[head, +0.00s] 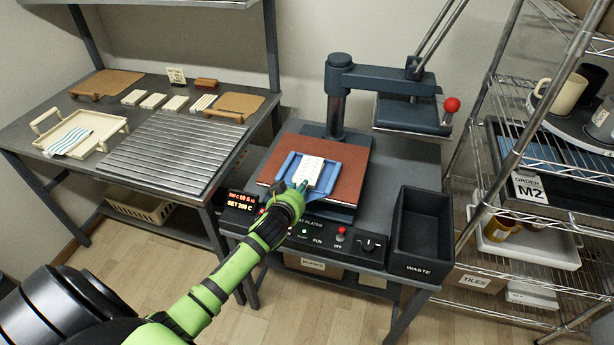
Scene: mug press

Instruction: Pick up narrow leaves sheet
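A white sheet with small faint marks (312,168) lies in the blue holder (285,165) on the press's brown-red plate. My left gripper (301,186) is at the near edge of this sheet; its fingers are small and partly hidden by my wrist, so I cannot tell whether they are open or touching it. Another white sheet with blue-green stripes (68,142) lies in the cream tray (100,122) on the left table. Several small pale sheets or stacks (153,100) lie at that table's back. I cannot make out which print is narrow leaves. My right gripper is not in view.
The press head (412,113) is swung to the right, clear of the plate (347,178). A black waste bin (420,228) stands right of the press. A grey slatted rack (170,150) lies on the left table. A wire shelf with mugs (560,93) stands at the right.

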